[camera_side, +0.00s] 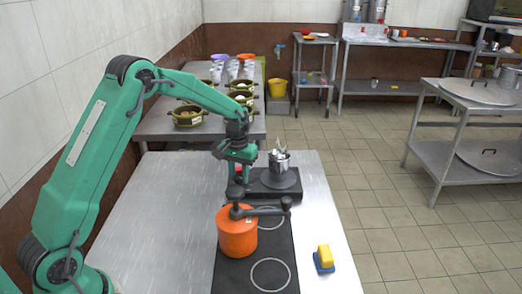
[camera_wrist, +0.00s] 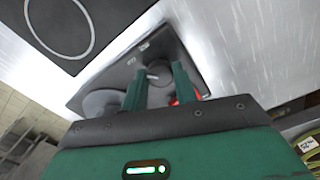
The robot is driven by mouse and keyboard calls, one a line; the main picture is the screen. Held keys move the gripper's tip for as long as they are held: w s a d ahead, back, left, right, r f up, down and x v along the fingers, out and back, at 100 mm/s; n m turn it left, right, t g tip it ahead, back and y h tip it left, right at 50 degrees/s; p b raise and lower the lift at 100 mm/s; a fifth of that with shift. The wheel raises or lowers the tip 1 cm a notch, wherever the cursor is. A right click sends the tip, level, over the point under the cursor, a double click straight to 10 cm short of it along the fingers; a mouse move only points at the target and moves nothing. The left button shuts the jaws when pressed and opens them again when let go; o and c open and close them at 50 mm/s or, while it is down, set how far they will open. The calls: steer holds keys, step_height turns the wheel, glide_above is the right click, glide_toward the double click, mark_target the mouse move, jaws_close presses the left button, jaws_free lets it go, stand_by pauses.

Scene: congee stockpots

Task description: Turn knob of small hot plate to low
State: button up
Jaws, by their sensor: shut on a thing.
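The small hot plate (camera_side: 292,193) is a dark, flat unit on the steel table beyond the black cooktop. Its body (camera_wrist: 122,68) and round grey heating disc (camera_wrist: 98,100) show in the wrist view. The knob (camera_wrist: 158,73) is a small grey piece between my fingertips. My gripper (camera_wrist: 159,72) is shut on the knob; in the side view my gripper (camera_side: 240,181) is low at the plate's left end. The knob is hidden in the side view, and its setting cannot be read. A red patch (camera_wrist: 174,101) shows behind my fingers.
A metal container with utensils (camera_side: 280,161) stands on the hot plate's right part. An orange pot (camera_side: 237,238) with a dark bar over it stands on the black cooktop (camera_side: 228,275), close in front. A yellow and blue sponge (camera_side: 324,259) lies right. The table's left is clear.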

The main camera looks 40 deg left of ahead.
mark_target(239, 177)
steer(key=shift+m, duration=0.3)
steer(key=m, duration=0.4)
steer(key=shift+r+m, duration=0.1)
steer(key=shift+m, duration=2.1)
steer(key=o, duration=1)
step_height(239, 177, up, 8)
steer(key=shift+f, duration=0.25)
steer(key=shift+r, duration=0.15)
steer(key=shift+r, duration=0.1)
